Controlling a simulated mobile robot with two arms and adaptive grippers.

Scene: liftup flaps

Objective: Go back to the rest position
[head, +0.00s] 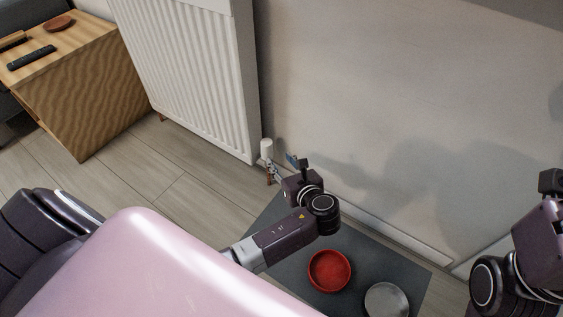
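My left arm reaches in from the left. Its gripper (284,165) is above the floor by the wall, close in the picture to the radiator's valve. Its two small fingers look spread apart, with nothing seen between them. My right wrist (537,245) shows at the right edge, in front of the wall. The fingers of the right gripper are outside the picture.
A white radiator (190,75) hangs on the wall, with a white valve (267,148) at its lower corner. A dark mat (375,262) holds a red bowl (329,271) and a grey bowl (386,301). A wooden table (80,80) stands at upper left.

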